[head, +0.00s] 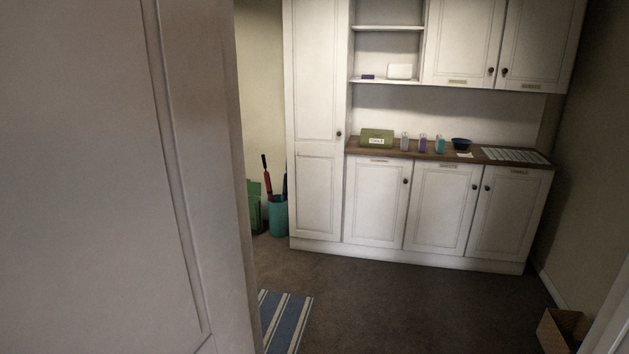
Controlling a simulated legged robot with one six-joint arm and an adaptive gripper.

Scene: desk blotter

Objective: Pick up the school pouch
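I cannot make out a school pouch for certain in the head view. A small dark purple item (368,77) lies on the lower open shelf, too small to identify. A green box (377,137) with a white label stands on the left end of the wooden counter (400,152). My gripper is not in view.
A pale door or panel (90,180) fills the left side, close to me. White cabinets (375,200) line the far wall. Several containers and a dark blue bowl (461,142) stand on the counter. A striped rug (286,318) and cardboard box (560,330) flank clear brown floor (420,305).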

